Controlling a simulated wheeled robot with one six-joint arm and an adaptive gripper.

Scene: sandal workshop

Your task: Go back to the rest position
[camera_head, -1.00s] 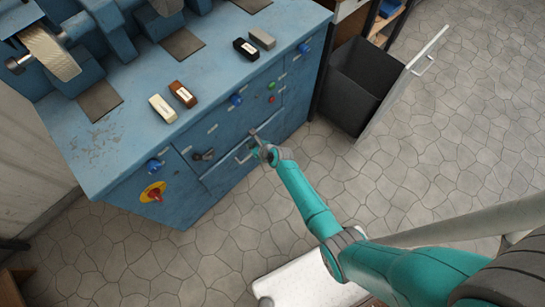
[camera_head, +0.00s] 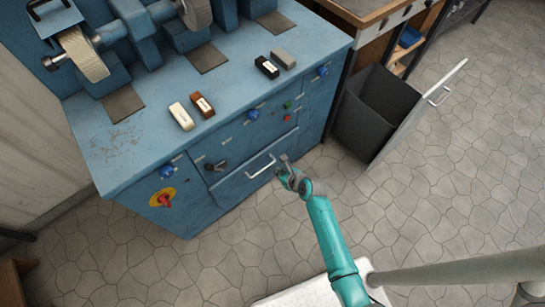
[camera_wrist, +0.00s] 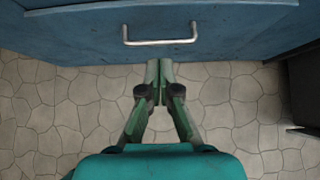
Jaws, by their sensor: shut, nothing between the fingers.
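My gripper (camera_head: 284,160) is shut and empty in front of the blue machine cabinet (camera_head: 240,188). In the wrist view my gripper (camera_wrist: 159,64) has its fingertips together, pointing at the cabinet's lower front. A silver bar handle (camera_head: 260,166) is on the cabinet's drawer front; it also shows in the wrist view (camera_wrist: 160,41), just beyond the fingertips and apart from them in that view. The drawer looks shut.
Wax-like blocks, including a white one (camera_head: 181,117), lie on the cabinet top.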

